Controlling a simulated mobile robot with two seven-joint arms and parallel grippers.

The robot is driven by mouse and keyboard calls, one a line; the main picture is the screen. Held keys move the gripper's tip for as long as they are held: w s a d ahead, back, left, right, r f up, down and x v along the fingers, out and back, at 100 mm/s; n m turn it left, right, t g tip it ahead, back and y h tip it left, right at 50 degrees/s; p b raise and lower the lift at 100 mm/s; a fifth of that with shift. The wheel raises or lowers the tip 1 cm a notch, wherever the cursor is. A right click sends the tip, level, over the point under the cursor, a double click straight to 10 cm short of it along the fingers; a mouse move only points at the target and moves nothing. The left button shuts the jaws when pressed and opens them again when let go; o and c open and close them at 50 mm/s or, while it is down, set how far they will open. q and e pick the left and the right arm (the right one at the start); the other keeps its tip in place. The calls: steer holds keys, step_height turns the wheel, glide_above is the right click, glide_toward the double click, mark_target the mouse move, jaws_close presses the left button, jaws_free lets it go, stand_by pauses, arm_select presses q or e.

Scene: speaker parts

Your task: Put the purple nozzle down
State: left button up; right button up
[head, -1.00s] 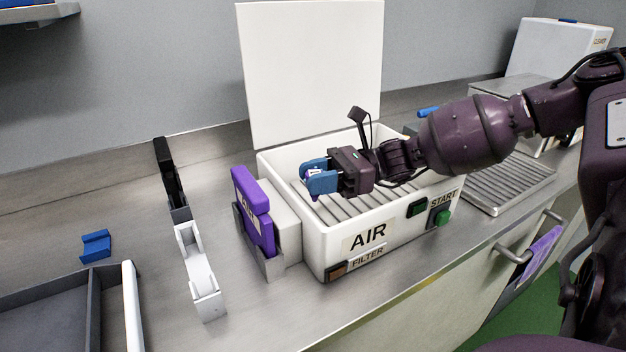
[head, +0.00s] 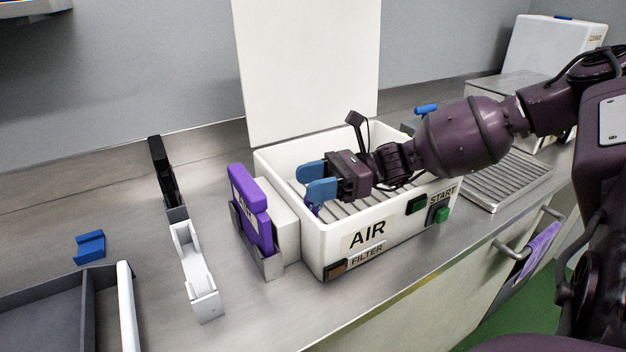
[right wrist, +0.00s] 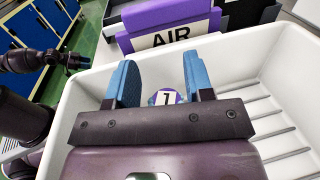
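The purple nozzle (head: 312,207) lies low inside the white AIR box, below my right gripper's fingers. Its round white label with a 1 shows in the right wrist view (right wrist: 167,97), between the fingers with gaps at both sides. My right gripper (head: 313,178) is open, its blue fingers apart over the left end of the box. The nozzle is partly hidden by the fingers and the box wall. My left gripper (right wrist: 77,60) appears small at the upper left of the right wrist view; its finger opening is too small to tell.
The white AIR box (head: 330,250) has a raised lid (head: 308,70) behind and a slatted floor. A purple AIR filter (head: 252,210) stands at its left side. A white holder (head: 197,270) and a grey tray (head: 50,310) are farther left.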

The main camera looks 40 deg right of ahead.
steer(key=shift+o, duration=0.7)
steer(key=shift+r, duration=0.3)
steer(key=shift+r+p, duration=0.4)
steer(key=shift+r, duration=0.25)
arm_select(q)
steer(key=shift+s+a+r+n+p, duration=0.2)
steer(key=shift+s+r+n+p, duration=0.1)
steer(key=shift+p, duration=0.25)
arm_select(e)
steer(key=v, duration=0.7)
steer(key=shift+d+f, duration=0.3)
arm_select(q)
steer(key=shift+w+r, duration=0.1)
arm_select(e)
steer(key=shift+s, duration=0.15)
